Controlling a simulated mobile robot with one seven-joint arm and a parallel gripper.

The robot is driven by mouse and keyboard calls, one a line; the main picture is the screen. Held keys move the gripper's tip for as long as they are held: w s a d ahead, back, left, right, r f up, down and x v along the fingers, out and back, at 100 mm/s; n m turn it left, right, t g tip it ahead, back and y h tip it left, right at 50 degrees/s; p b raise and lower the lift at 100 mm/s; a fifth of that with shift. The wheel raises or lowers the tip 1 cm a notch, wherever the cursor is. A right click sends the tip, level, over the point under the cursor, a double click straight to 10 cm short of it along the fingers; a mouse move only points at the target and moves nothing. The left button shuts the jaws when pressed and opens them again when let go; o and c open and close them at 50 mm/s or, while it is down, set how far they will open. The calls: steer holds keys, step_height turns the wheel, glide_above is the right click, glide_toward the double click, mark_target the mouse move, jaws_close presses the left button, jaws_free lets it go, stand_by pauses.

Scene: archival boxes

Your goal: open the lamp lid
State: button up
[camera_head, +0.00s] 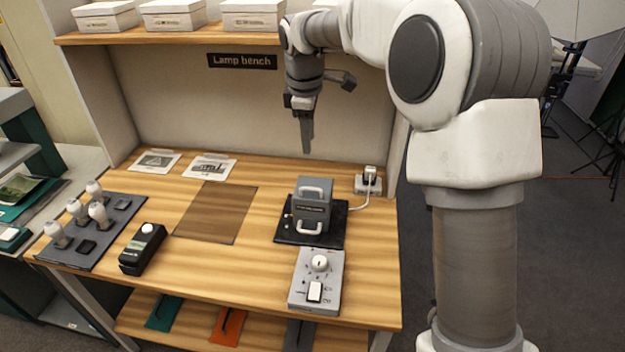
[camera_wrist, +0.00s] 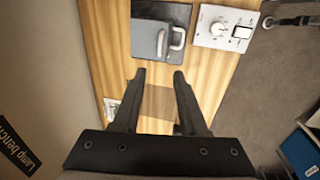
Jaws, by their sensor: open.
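The lamp is a grey box (camera_head: 311,208) with pale handles at its top and front. It stands on a black base plate (camera_head: 283,234) at the right of the bench. Its lid appears shut, but the seam is too small to tell clearly. In the wrist view the grey box (camera_wrist: 146,39) lies beyond the fingertips, with a pale handle (camera_wrist: 178,38) on its right side. My gripper (camera_head: 306,150) hangs above and behind the lamp, fingers down. In the wrist view my gripper (camera_wrist: 159,76) has its two fingers apart with nothing between them, clear of the lamp.
A control box (camera_head: 316,280) with a knob and switch sits in front of the lamp. A plug socket (camera_head: 368,181) with a cable is at right. A dark mat (camera_head: 215,212), a black device (camera_head: 143,250) and a bulb tray (camera_head: 94,232) lie left. A shelf (camera_head: 170,37) overhangs behind.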

glide_above(311, 198)
step_height(311, 198, down, 15)
steer(key=shift+f+b, duration=0.2)
steer(key=shift+b, duration=0.2)
jaws_close()
stand_by(1.2)
